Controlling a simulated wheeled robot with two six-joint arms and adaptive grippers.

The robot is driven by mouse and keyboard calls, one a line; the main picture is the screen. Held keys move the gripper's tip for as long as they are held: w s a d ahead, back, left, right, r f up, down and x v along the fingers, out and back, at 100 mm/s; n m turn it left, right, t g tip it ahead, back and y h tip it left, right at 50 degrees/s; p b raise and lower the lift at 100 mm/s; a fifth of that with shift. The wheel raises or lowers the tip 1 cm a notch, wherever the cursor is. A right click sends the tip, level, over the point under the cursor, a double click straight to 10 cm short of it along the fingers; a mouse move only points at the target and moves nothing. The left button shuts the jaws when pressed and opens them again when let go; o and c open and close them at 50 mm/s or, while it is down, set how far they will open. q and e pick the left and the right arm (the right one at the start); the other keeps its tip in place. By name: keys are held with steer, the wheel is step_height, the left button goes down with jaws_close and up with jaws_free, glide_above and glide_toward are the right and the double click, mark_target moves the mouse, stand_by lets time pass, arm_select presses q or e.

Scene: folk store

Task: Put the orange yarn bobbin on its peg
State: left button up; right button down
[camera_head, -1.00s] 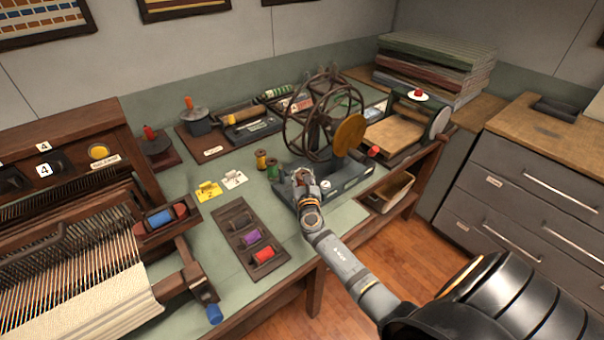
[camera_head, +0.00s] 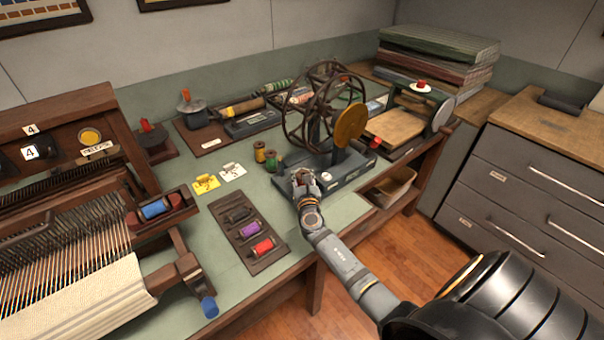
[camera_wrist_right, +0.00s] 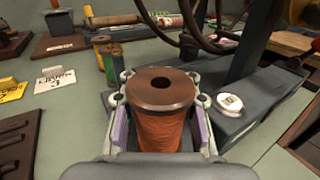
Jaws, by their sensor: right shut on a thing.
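My right gripper (camera_head: 304,180) is over the table, in front of the wheel device. In the right wrist view it is shut on the orange yarn bobbin (camera_wrist_right: 160,125), with one finger on each side. The bobbin stands upright between the fingers, its brown top flange and centre hole facing the camera. Its lower end is hidden by the gripper. A dark rack (camera_head: 268,262) to the left holds a purple bobbin, a red bobbin and a dark one. I cannot tell which peg belongs to the orange bobbin. My left gripper is not in view.
The wheel device (camera_head: 325,108) stands close behind the gripper. A yellow bobbin (camera_head: 260,152) and a green bobbin (camera_head: 272,163) stand behind left. Number cards (camera_head: 206,184) lie beside the rack. A loom (camera_head: 95,255) fills the left. Green tabletop between rack and gripper is clear.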

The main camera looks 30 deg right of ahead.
steer(key=shift+f+b, duration=0.45)
steer(key=shift+f, duration=0.2)
steer(key=c, duration=0.9)
jaws_free()
steer(key=shift+o, duration=0.2)
steer(key=v, duration=1.2)
